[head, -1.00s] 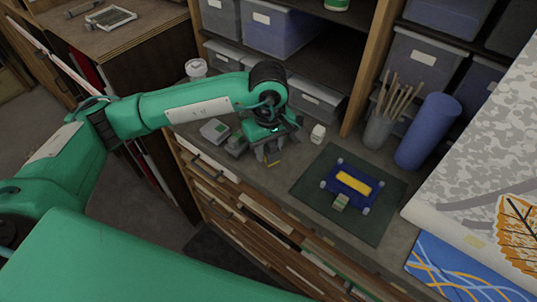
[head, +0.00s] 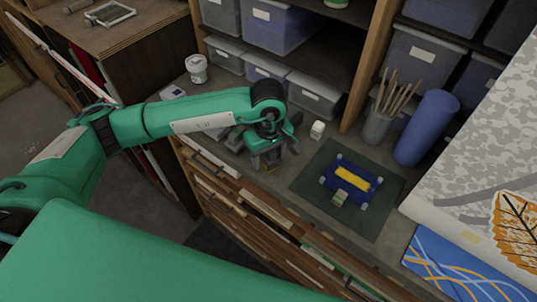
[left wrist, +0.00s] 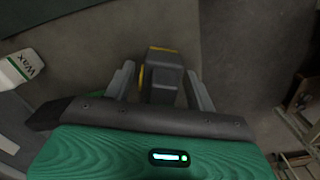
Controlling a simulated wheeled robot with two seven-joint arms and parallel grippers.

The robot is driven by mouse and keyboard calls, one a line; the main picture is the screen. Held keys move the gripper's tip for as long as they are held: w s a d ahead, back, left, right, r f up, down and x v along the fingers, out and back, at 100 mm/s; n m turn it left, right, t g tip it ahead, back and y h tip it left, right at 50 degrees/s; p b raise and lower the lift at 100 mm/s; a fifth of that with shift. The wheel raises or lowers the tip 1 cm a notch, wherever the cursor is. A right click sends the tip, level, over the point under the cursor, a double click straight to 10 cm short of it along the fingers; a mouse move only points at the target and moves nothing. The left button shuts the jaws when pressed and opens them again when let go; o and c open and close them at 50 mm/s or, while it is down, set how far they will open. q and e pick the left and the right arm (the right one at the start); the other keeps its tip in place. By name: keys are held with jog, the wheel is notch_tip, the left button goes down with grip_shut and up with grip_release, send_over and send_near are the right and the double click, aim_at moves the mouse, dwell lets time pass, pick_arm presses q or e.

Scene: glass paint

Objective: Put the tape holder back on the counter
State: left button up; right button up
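The tape holder (left wrist: 163,78) is a dark grey block with a yellow band at its far end. In the left wrist view it lies between the two fingers of my left gripper (left wrist: 160,88). Counter surface shows in narrow gaps on both sides, so the fingers look open around it. In the head view my left gripper (head: 272,153) is low over the counter (head: 300,165), near its front edge. The holder is mostly hidden there by the gripper. My right gripper is in neither view.
A dark green mat (head: 375,225) with a blue tray (head: 370,197) lies to the right. A white jar (head: 197,69) stands at the back left. Storage bins line the back.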

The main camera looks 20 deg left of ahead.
pick_arm(q)
jog(key=shift+r, duration=0.35)
notch_tip(320, 180, up, 11)
jog(key=b, duration=0.3)
jog(key=shift+f, duration=0.2)
jog(key=shift+r, duration=0.5)
